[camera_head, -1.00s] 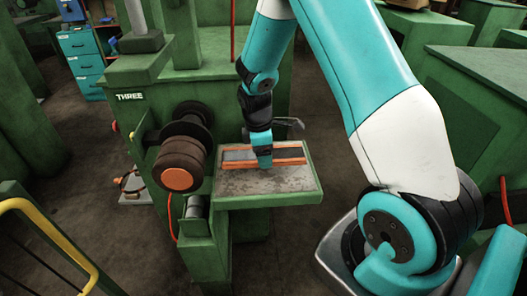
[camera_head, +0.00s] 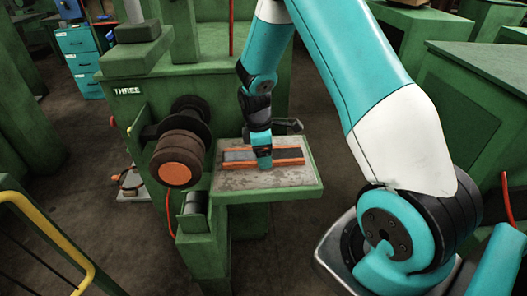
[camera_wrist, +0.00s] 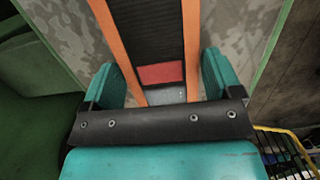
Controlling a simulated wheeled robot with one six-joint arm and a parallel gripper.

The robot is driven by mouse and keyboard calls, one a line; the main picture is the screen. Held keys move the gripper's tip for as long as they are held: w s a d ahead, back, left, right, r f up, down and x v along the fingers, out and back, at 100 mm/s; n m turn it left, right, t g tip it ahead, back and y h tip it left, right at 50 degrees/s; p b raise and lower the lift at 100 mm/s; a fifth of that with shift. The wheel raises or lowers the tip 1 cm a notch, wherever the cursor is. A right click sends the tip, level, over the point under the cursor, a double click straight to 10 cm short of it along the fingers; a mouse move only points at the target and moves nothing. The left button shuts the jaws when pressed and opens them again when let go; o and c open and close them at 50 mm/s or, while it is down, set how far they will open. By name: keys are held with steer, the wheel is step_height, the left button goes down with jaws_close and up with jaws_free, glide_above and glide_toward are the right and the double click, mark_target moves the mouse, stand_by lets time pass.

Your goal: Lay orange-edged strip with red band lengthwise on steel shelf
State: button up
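The strip (camera_head: 238,155) has a dark ribbed middle and orange edges. In the wrist view the strip (camera_wrist: 148,35) shows a red band (camera_wrist: 160,73) across it near a grey end piece. My gripper (camera_head: 264,163) points down at the strip. The steel shelf (camera_head: 265,179) is a worn grey plate with a green rim. The strip is over the shelf, its length roughly along the shelf's long side. I cannot tell whether it touches the plate.
A green machine marked THREE (camera_head: 127,90) stands behind and left of the shelf. A brown roller with an orange face (camera_head: 174,171) juts out left of the shelf. A yellow rail (camera_head: 45,232) is at lower left. The shelf's front part is bare.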

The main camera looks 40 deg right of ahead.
steer(key=shift+o, duration=0.9)
steer(key=shift+r, duration=0.15)
step_height(320, 180, up, 17)
steer(key=w+a+b, duration=0.1)
steer(key=b, duration=0.1)
steer(key=shift+a+b, duration=0.35)
steer(key=shift+a, duration=0.05)
steer(key=s+a+r+m+y, duration=0.1)
steer(key=s+a+m+y, duration=0.1)
steer(key=s+a, duration=0.9)
steer(key=s+a+r+m+y, duration=0.2)
steer(key=s+a+y, duration=0.1)
steer(key=s+a, duration=0.8)
steer(key=shift+s+r+t, duration=0.3)
steer(key=shift+s+t, duration=0.1)
steer(key=shift+s, duration=0.5)
